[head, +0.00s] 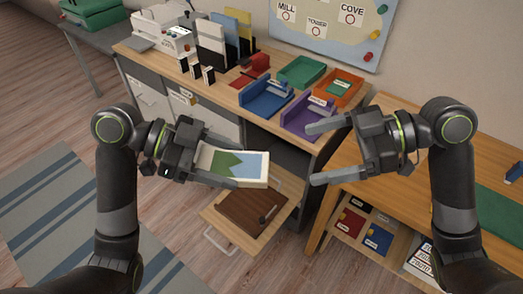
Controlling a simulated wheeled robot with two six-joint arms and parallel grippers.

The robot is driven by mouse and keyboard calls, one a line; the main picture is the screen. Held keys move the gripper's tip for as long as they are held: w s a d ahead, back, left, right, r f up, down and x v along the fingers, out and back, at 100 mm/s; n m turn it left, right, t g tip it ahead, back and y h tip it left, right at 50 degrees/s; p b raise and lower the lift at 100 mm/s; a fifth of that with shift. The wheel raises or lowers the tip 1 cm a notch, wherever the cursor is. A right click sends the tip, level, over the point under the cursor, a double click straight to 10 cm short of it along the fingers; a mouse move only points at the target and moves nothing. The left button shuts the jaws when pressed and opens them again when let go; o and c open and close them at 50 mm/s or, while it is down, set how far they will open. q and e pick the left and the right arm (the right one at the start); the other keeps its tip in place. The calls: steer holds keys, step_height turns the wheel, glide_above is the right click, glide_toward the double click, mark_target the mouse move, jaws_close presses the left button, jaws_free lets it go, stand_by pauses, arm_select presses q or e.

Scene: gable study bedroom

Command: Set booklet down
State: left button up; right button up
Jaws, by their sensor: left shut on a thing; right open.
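The booklet (238,165) has a cover with a green and blue picture and a pale edge. My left gripper (240,168) is shut on it and holds it in the air above the open drawer (279,214). The booklet hides part of that drawer. My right gripper (318,155) is open and empty, to the right of the booklet, with its fingers pointing left. It is in front of the cabinet's right end and the wooden desk.
A brown board or folder (245,213) with a dark item on it lies in the drawer. Blue (259,103), purple (297,125), green (301,71) and orange (350,90) trays stand on the cabinet top. The wooden desk (429,181) is at the right, with booklets on its lower shelf.

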arm_select(q)
steer(key=a+r+n+t, duration=0.1)
steer(key=s+a+r+n+t, duration=0.1)
steer(key=r, duration=0.1)
steer(key=s+a+r+n+t, duration=0.1)
steer(key=a, duration=0.1)
steer(key=shift+r, duration=0.4)
steer(key=shift+r+t, duration=0.1)
steer(key=shift+t, duration=0.2)
steer(key=shift+a, duration=0.1)
arm_select(e)
step_height(320, 180, up, 4)
steer(key=w+a+n+g, duration=0.2)
steer(key=w+g, duration=0.1)
glide_above(245, 165)
steer(key=shift+f+n+g, duration=0.3)
steer(key=shift+f+n, duration=0.1)
steer(key=shift+f, duration=1.5)
steer(key=c, duration=0.9)
arm_select(q)
steer(key=o, duration=1.1)
arm_select(e)
steer(key=shift+c, duration=0.9)
